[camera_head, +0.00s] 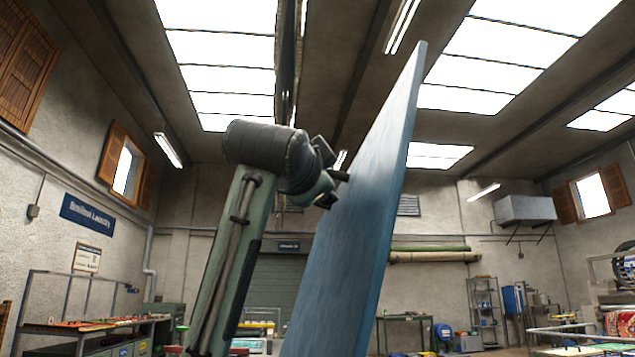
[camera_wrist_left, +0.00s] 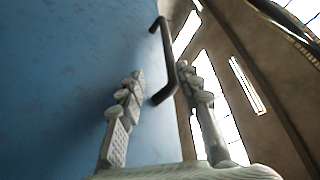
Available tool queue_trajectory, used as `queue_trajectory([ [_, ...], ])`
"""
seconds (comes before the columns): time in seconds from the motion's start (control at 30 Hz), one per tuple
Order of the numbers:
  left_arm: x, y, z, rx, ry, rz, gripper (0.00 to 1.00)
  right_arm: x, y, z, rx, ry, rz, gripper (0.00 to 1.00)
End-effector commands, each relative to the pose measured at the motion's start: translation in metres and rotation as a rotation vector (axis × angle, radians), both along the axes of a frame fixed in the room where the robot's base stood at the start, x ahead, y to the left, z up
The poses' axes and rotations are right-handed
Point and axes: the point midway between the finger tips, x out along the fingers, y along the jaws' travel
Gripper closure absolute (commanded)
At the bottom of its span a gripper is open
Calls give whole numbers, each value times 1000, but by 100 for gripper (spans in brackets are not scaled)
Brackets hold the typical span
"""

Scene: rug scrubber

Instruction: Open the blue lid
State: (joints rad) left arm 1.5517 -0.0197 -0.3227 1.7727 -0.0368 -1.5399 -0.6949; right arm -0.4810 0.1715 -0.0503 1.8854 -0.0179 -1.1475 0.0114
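The blue lid (camera_head: 362,200) stands raised and steeply tilted in the middle of the head view. In the left wrist view the blue lid (camera_wrist_left: 60,80) fills the left side, with a dark bar handle (camera_wrist_left: 168,62) on its face. My left gripper (camera_head: 330,186) is up beside the lid's left face. In the left wrist view my left gripper (camera_wrist_left: 160,75) has its two fingers apart, with the lower part of the handle showing between them. I cannot tell whether they touch the handle. The lid's lower edge is out of view. My right gripper is not in view.
A workbench (camera_head: 85,326) stands at the lower left, against the wall. Shelving (camera_head: 484,305) and a green table (camera_head: 405,320) stand far back on the right. The air around the upper part of the lid looks clear.

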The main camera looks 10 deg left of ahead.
Motion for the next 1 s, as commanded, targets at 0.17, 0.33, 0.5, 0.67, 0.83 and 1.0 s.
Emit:
queue_trajectory([
  [0.17,-13,1,-3,0,0,0,66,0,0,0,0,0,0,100],
  [0.33,-14,1,-3,0,1,0,66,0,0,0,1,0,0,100],
  [0.5,-14,1,-4,0,0,0,66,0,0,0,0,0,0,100],
  [0.67,-22,2,-5,0,0,0,66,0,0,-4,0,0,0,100],
  [0.83,-34,3,-6,0,-1,1,66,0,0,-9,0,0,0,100],
  [1.0,-46,4,-8,0,-1,0,66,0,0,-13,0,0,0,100],
])
